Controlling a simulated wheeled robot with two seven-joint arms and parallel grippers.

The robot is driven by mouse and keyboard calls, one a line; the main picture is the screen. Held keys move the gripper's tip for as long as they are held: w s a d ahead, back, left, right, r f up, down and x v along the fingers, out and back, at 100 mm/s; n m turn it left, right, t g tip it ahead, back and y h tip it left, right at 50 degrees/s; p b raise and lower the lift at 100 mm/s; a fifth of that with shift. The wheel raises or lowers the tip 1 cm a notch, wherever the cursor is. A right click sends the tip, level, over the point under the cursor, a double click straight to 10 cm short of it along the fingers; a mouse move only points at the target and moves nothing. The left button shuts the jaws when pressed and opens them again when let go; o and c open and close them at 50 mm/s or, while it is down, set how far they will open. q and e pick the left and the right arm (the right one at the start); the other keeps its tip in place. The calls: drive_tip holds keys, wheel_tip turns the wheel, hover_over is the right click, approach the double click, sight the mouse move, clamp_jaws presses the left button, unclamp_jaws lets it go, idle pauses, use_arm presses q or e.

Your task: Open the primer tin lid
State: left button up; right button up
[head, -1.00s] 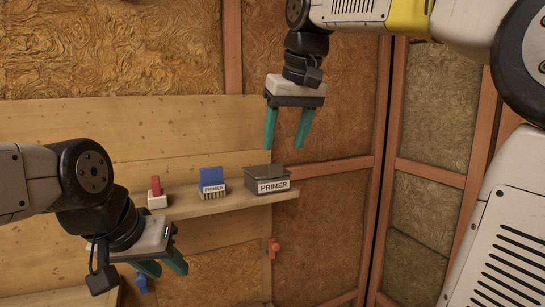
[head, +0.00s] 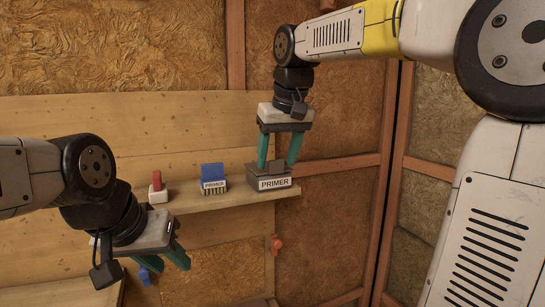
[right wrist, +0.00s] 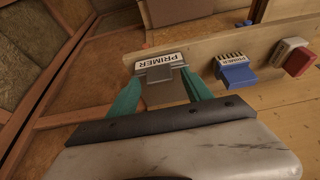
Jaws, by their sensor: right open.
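The primer tin (head: 274,183) is a dark grey box with a white PRIMER label, standing at the right end of a wooden shelf. A grey tab or raised piece (head: 276,167) shows on its top. My right gripper (head: 278,165) is open and points down at the tin's top, its teal fingertips on either side of the grey tab. The right wrist view shows the tin's label (right wrist: 160,60) and the tab between the fingers; I cannot tell whether they touch. My left gripper (head: 172,268) is open and empty, low at the left below the shelf. The tin's back is hidden.
On the shelf (head: 235,200), left of the tin, stand a blue-topped item (head: 213,178) with a small label and a red piece on a white base (head: 158,188). An orange knob (head: 277,243) and a blue one (head: 144,276) are below. The wall is close behind.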

clamp_jaws()
idle(1.4)
